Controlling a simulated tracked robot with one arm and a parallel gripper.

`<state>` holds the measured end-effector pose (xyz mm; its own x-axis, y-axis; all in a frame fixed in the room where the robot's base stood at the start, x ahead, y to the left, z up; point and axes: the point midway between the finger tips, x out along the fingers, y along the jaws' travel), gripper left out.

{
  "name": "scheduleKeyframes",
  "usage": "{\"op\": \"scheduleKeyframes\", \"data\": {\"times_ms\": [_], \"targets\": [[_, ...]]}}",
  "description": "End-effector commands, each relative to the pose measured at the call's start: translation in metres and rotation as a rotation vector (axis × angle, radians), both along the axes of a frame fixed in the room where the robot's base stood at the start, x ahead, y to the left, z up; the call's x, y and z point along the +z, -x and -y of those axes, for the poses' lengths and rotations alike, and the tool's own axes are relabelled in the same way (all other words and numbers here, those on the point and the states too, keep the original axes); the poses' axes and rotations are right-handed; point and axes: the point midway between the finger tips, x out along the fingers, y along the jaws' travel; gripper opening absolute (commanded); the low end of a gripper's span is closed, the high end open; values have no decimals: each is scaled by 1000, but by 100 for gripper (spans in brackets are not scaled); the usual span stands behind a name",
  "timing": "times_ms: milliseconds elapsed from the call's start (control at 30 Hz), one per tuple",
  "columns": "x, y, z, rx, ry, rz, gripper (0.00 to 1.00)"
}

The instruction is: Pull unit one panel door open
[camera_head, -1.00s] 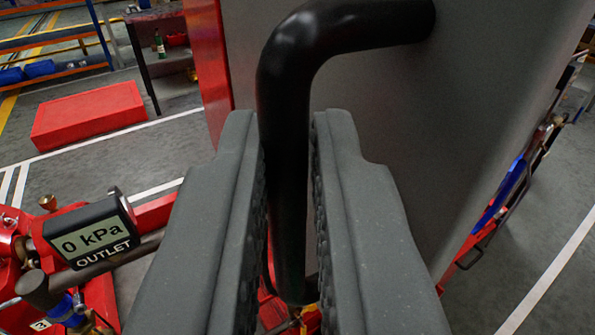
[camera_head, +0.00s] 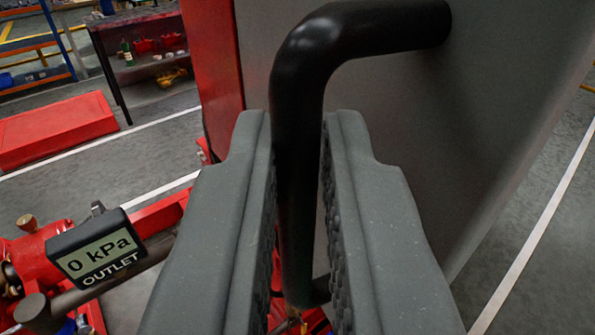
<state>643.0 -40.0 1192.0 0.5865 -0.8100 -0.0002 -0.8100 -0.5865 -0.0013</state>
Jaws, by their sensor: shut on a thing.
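The panel door (camera_head: 400,130) is a grey flat panel filling the middle and right of the view. Its handle (camera_head: 305,90) is a thick black bent bar, fixed to the door at its upper right end. My gripper (camera_head: 298,130) has its two grey fingers on either side of the handle's long straight part and is shut on it. The handle's lower end, by the finger bases, is partly hidden between the fingers. A red upright (camera_head: 212,65) stands along the door's left side.
At lower left is red pump pipework with an outlet gauge (camera_head: 97,245) reading 0 kPa. A red block (camera_head: 55,130) lies on the floor at left. A dark bench (camera_head: 125,55) with bottles and blue-orange shelving stand behind. Grey floor with white lines is open at right.

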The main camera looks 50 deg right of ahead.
Motion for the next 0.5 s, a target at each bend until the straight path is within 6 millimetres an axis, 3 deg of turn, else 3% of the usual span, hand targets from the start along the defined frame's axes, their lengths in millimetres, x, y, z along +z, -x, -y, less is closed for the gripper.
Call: {"op": "scheduleKeyframes", "data": {"times_ms": [500], "targets": [[5, -7, -9, -51, 6, 5, 0]]}}
